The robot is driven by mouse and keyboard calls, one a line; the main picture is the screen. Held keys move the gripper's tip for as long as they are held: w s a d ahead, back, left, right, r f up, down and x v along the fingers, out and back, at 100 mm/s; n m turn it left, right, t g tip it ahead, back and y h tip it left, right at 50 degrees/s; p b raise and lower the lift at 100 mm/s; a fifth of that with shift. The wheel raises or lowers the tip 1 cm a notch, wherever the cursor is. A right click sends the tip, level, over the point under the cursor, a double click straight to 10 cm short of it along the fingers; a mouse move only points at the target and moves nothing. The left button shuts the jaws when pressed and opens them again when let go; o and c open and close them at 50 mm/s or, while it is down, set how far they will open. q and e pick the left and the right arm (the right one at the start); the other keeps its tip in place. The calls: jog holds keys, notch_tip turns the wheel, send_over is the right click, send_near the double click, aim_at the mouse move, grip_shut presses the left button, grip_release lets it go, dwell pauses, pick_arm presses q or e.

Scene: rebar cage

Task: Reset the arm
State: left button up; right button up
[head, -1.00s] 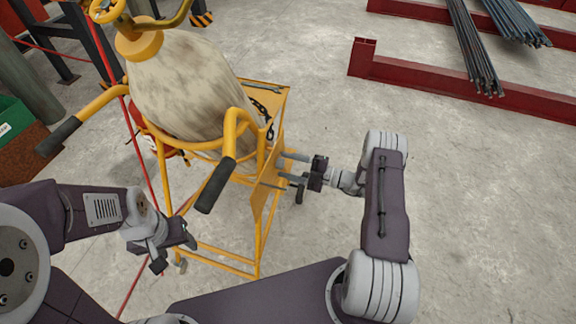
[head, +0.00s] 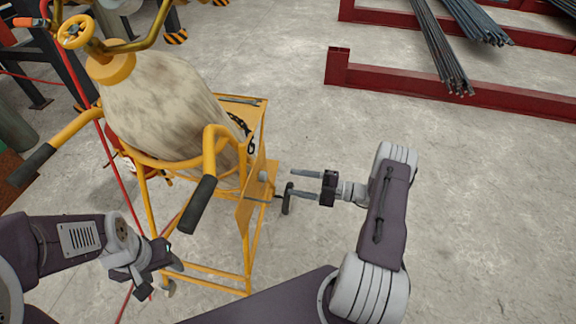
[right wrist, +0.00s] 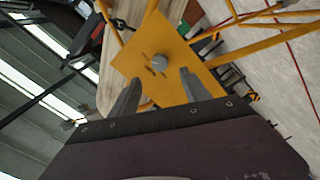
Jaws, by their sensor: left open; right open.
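My right gripper (head: 303,183) is open and empty in the head view, just right of the yellow cart's side plate (head: 257,198). In the right wrist view its two fingers (right wrist: 158,96) stand apart, with the yellow plate (right wrist: 178,62) and its round grey knob (right wrist: 160,62) beyond them. My left gripper (head: 160,277) is low at the left of the head view, open, beside the cart's lower frame. I see nothing held in it.
The yellow cart (head: 207,268) with its large dirty-white sack-like body (head: 165,105) and black-gripped handles (head: 198,203) stands close in front of both arms. Red steel beams (head: 430,93) and rebar bundles (head: 440,48) lie at the back right. The concrete floor on the right is clear.

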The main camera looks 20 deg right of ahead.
jog(key=s+a+r+n+g+h, duration=0.1)
jog(key=s+a+n+g+h, duration=0.3)
jog(key=n, duration=0.6)
jog(key=s+a+r+n+g+h, duration=0.15)
jog(key=s+n+g, duration=0.35)
jog(key=n, duration=0.5)
jog(key=s+a+r+n+g+h, duration=0.1)
jog(key=s+a+n+g+h, duration=0.25)
jog(key=n, duration=0.65)
jog(key=s+d+r+n+t+h+p, duration=0.1)
jog(key=s+r+n+t+h+p, duration=0.1)
jog(key=r+n+p, duration=0.5)
jog(key=s+d+r+n+t+h+p, duration=0.1)
jog(key=s+r+n+h+p, duration=0.1)
jog(key=r+n+p, duration=0.6)
notch_tip(320, 180, up, 4)
jog(key=n+h, duration=0.1)
jog(key=n, duration=0.2)
jog(key=shift+s+d+r+n+t+h, duration=0.25)
jog(key=shift+s+d+n+t+h, duration=0.1)
jog(key=shift+s+d+n+h, duration=0.05)
